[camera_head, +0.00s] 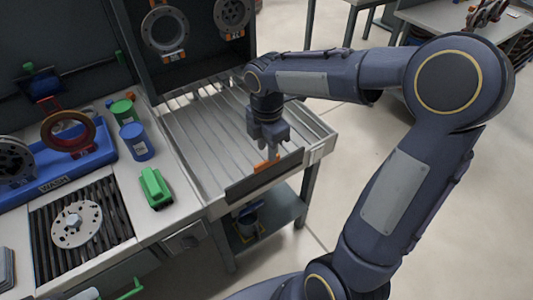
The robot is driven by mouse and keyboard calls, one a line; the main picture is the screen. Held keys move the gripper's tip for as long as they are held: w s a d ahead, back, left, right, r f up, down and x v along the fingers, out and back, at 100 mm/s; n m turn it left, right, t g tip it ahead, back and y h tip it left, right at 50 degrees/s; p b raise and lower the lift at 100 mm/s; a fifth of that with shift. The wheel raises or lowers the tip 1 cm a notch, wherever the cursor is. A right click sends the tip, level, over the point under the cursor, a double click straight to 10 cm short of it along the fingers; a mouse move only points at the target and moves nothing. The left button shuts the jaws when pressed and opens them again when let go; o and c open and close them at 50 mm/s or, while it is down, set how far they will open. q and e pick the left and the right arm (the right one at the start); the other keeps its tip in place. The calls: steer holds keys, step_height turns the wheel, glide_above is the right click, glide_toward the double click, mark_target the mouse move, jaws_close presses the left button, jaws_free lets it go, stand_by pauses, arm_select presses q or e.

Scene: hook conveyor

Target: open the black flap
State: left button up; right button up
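The black flap (283,170) is a long dark panel along the front edge of the ribbed metal tray (190,128). It looks raised along that edge. An orange tab (262,166) sits at the middle of its top edge. My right gripper (270,155) points down over the tray's front end, right at the orange tab. Its fingertips are small and partly hidden, so I cannot tell whether they touch or grip the tab. My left gripper is out of view.
Left of the tray are a green block (156,188), a blue canister (136,142), a green canister (123,110) and a blue wash bin (85,162). A dark cabinet with hanging discs (164,29) stands behind the tray. The floor at right is open.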

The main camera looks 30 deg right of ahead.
mark_target(267, 170)
steer(key=shift+f, duration=2.4)
steer(key=shift+c, duration=0.3)
jaws_close()
